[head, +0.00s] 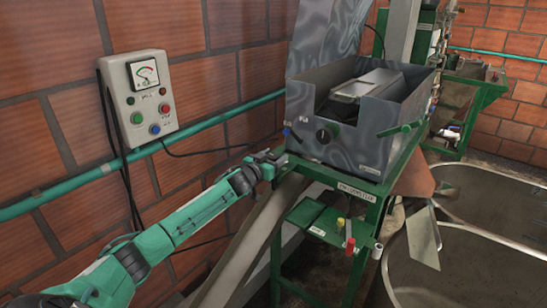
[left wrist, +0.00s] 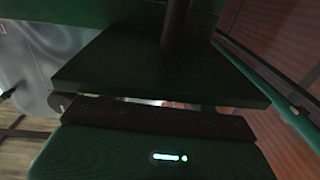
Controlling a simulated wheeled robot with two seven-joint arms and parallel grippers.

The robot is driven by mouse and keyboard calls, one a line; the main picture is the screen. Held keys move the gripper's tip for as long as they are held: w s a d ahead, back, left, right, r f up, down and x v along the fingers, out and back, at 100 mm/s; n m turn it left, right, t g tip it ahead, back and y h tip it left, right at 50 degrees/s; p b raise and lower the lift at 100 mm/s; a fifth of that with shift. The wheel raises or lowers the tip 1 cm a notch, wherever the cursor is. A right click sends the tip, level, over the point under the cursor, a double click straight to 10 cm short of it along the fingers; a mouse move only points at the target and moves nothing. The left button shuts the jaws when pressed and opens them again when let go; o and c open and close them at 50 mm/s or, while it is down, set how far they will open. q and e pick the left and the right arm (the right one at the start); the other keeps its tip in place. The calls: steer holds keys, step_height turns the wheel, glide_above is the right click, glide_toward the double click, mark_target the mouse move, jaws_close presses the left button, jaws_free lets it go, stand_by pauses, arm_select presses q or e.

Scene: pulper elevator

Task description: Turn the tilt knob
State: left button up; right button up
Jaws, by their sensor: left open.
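A grey metal machine (head: 345,115) stands on a green frame (head: 340,182) right of centre in the head view. On its front face is a round black knob (head: 325,135). A small blue lever (head: 289,131) sits at its left corner. No label tells me which one is the tilt knob. My left gripper (head: 272,157) is open and empty, just left of the frame's top, below the blue lever and apart from the black knob. In the left wrist view a dark green plate (left wrist: 150,75) fills the middle; I see no knob there. My right gripper is not in view.
A control box (head: 140,98) with a dial and coloured buttons hangs on the brick wall at left. A teal pipe (head: 185,132) runs along the wall. Large metal tanks (head: 450,270) stand at lower right.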

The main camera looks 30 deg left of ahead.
arm_select(q)
steer(key=shift+c, duration=0.5)
